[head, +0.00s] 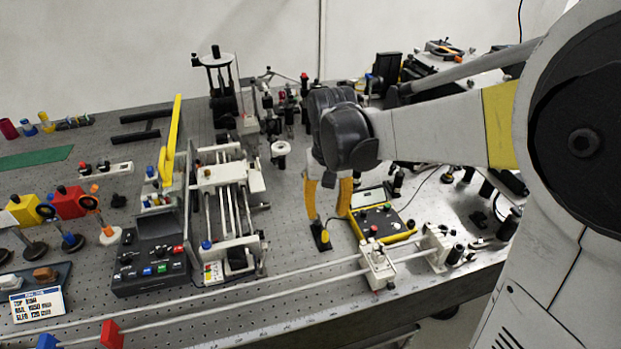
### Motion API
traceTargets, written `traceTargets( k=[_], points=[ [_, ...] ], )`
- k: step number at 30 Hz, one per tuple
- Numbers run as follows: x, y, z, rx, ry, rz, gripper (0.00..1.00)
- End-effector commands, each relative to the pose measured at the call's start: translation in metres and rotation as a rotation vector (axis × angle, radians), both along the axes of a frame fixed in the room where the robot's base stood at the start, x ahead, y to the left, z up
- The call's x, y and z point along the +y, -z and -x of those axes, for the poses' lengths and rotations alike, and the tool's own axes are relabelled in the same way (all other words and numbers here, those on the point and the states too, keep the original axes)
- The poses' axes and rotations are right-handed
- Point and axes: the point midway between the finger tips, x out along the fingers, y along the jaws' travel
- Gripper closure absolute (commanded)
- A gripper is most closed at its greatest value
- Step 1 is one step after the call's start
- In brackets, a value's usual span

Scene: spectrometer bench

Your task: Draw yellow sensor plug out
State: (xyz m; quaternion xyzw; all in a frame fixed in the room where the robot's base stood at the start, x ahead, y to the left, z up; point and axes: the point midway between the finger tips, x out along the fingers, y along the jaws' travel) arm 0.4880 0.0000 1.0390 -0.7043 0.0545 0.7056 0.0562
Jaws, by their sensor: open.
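A small black and yellow piece (323,236), probably the yellow sensor plug, stands on the perforated bench top. A thin dark cable (408,200) runs near it, passing behind the yellow-edged box. My gripper (328,214) is open, with two yellow-orange fingers pointing down. The fingertips are just above and around the top of the plug in the picture. I cannot tell whether they touch it. The socket of the plug is too small to make out.
The yellow-edged black instrument box (385,226) sits close to the right of my gripper. White twin-rail apparatus (228,200) stands to the left. Long rails with a white carriage (377,265) cross in front. Many posts and optics crowd the back of the bench.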

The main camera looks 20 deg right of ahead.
Motion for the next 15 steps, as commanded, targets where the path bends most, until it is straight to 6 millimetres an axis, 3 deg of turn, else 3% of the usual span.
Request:
traceTargets(
  k=[9, 15],
  points=[
    [0.000, 0.064, -0.001, -0.002, -0.001, 0.000, 0.60],
    [0.000, 0.088, 0.000, -0.002, -0.001, 0.000, 0.60]
  ],
)
